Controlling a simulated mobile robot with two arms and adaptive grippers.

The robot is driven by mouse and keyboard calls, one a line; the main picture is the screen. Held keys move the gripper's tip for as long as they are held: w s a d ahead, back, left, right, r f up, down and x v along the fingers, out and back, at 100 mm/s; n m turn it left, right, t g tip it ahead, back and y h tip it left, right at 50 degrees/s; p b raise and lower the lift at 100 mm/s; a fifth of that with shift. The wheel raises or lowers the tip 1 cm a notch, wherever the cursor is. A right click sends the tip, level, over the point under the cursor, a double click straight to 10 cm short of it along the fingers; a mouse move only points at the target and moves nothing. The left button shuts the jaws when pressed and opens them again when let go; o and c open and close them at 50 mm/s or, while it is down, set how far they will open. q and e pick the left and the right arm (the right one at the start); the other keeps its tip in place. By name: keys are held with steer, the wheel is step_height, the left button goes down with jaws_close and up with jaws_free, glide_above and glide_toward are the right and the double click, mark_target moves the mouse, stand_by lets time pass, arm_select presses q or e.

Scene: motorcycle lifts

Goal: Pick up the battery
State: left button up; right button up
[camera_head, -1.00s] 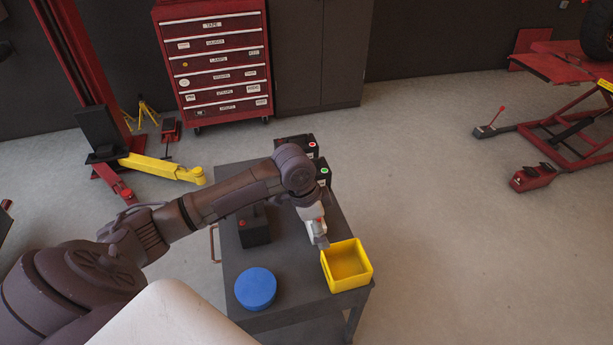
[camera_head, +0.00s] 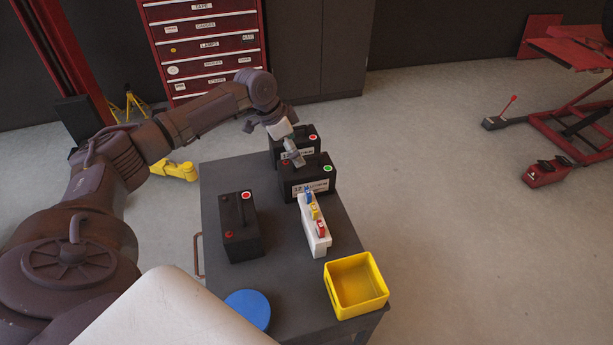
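Three black batteries stand on a dark cart (camera_head: 282,285). The middle battery (camera_head: 308,186) has a green dot on top and a white label. The back battery (camera_head: 308,136) has a red dot and is partly hidden behind my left gripper. The left battery (camera_head: 240,235) stands apart, with a red dot on top. My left gripper (camera_head: 291,153) hangs over the back of the cart, above or beside the back and middle batteries. Whether it touches either, or is open, I cannot tell. My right gripper is out of view.
A white holder (camera_head: 313,235) with coloured pieces stands in front of the middle battery. A yellow bin (camera_head: 356,284) sits at the cart's front right corner, and a blue round object (camera_head: 248,308) at the front. A red tool chest (camera_head: 205,45) stands behind.

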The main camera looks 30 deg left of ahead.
mark_target(305, 166)
arm_select(q)
steer(key=x, duration=0.2)
steer(key=shift+w+a+f, duration=0.1)
steer(key=shift+w+f, duration=0.05)
steer(key=shift+f, duration=0.1)
steer(key=shift+p+x, duration=0.3)
steer(key=shift+x, duration=0.75)
steer(key=x, duration=0.2)
steer(key=shift+w+f, duration=0.1)
steer(key=shift+f, duration=0.2)
steer(key=shift+w+f, duration=0.1)
steer(key=shift+f, duration=0.3)
steer(key=shift+c, duration=1.2)
steer(key=c, duration=1.1)
steer(key=shift+w+r, duration=0.1)
steer(key=shift+r, duration=0.15)
steer(key=shift+c, duration=0.9)
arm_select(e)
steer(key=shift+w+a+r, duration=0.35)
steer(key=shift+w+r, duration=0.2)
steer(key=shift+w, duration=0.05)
